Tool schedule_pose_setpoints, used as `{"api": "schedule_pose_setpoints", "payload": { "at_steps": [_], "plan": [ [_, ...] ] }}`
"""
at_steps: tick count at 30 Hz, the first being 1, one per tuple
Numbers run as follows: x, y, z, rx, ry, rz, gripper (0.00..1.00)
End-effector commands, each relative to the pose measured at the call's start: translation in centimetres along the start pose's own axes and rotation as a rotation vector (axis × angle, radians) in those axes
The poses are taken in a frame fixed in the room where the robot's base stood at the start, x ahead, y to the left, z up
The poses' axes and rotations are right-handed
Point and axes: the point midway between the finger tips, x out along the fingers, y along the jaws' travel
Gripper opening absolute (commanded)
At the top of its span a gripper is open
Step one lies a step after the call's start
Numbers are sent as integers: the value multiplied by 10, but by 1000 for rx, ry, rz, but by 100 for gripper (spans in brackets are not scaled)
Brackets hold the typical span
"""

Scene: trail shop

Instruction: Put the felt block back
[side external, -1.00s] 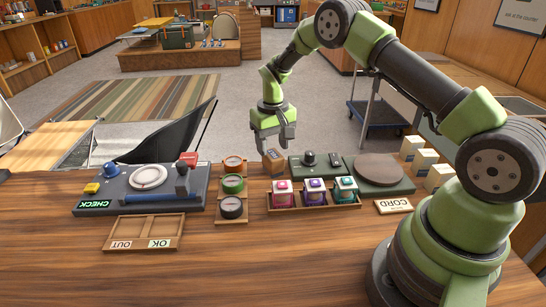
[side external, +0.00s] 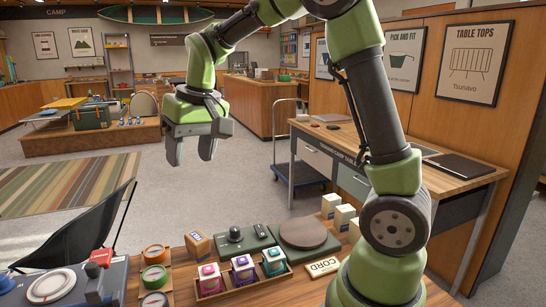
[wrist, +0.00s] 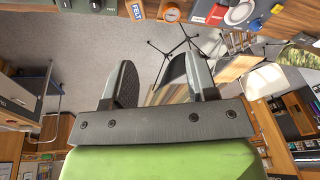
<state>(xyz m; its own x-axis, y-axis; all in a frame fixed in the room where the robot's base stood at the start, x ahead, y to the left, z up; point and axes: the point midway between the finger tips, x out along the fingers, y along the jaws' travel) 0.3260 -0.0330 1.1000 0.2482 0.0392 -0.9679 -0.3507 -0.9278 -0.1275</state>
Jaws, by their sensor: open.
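The felt block (side external: 198,246) is a small brown block with a labelled face. It stands on the wooden counter (side external: 205,302) near its far edge, left of a dark green board (side external: 262,245). In the wrist view its label reads FELT (wrist: 137,10), at the top edge. My gripper (side external: 190,152) is open and empty, high above and beyond the counter, clear of the block. In the wrist view the two fingers (wrist: 160,78) stand apart with nothing held between them.
A round brown disc (side external: 303,233) lies on the green board. Cream blocks (side external: 344,216) and a CORD sign (side external: 322,265) are at the right. A black chair (side external: 75,222) stands beyond the counter.

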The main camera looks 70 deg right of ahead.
Motion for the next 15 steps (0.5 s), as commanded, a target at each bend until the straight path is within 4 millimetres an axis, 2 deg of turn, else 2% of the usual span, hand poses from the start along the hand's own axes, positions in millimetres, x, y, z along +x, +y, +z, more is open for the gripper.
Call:
{"api": "schedule_pose_setpoints", "payload": {
  "at_steps": [1, 6, 9, 12, 15],
  "plan": [
    [-21, -4, 17, -5, 40, -25, 53],
    [-65, -9, 77, -11, 146, -108, 53],
    [-78, -7, 113, -13, 203, -158, 53],
    [-82, -4, 143, -12, 248, -202, 53],
    [-82, 0, 164, -13, 279, -234, 53]
  ]
}}
